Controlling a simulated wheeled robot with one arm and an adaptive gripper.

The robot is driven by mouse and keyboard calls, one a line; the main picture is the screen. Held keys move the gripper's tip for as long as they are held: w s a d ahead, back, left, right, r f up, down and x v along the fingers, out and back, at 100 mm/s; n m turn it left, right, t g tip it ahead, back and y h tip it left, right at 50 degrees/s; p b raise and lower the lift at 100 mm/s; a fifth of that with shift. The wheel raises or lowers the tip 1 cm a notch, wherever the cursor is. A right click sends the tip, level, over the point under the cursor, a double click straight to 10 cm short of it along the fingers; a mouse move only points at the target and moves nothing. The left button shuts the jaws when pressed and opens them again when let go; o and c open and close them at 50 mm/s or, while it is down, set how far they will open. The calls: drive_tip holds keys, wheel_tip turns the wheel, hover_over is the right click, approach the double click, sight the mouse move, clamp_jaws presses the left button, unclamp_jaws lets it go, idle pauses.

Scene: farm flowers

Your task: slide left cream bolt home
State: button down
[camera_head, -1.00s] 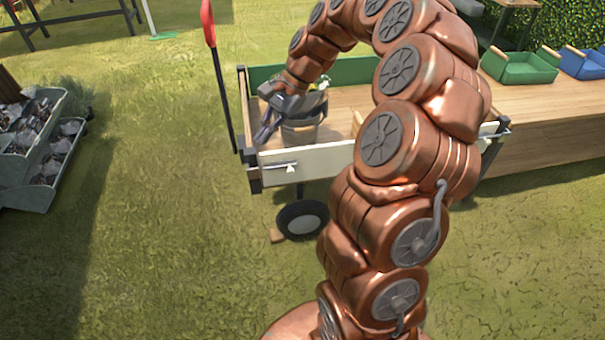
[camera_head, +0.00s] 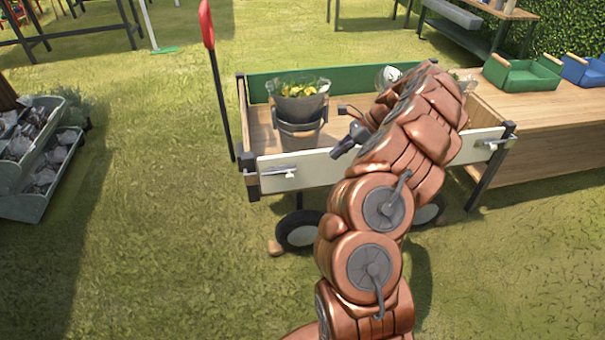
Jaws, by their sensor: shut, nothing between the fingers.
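The cart's cream front panel (camera_head: 325,170) stands upright between dark corner posts. The left bolt (camera_head: 280,173) is a metal rod with a small handle, lying horizontally at the panel's left end, close to the left post (camera_head: 251,175). I cannot tell whether its tip is inside the post. A similar right bolt (camera_head: 495,144) is at the panel's right end. My gripper (camera_head: 338,152) is shut and empty, near the panel's top edge, to the right of and above the left bolt, apart from it. My arm hides part of the panel's middle.
A grey bucket (camera_head: 299,110) with yellow flowers stands in the cart bed behind the panel. A red-tipped handle (camera_head: 207,25) rises at the cart's left. A wooden table (camera_head: 550,115) with a green tray (camera_head: 521,76) is at right. Grass in front left is clear.

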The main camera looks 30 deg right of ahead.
drive_tip(key=x, duration=0.4)
drive_tip(key=a+r+x, duration=0.1)
drive_tip(key=x, duration=0.3)
drive_tip(key=w+x, duration=0.1)
drive_tip(key=x, duration=0.4)
drive_tip(key=shift+a+r+b, duration=0.25)
drive_tip(key=shift+a+b, duration=0.1)
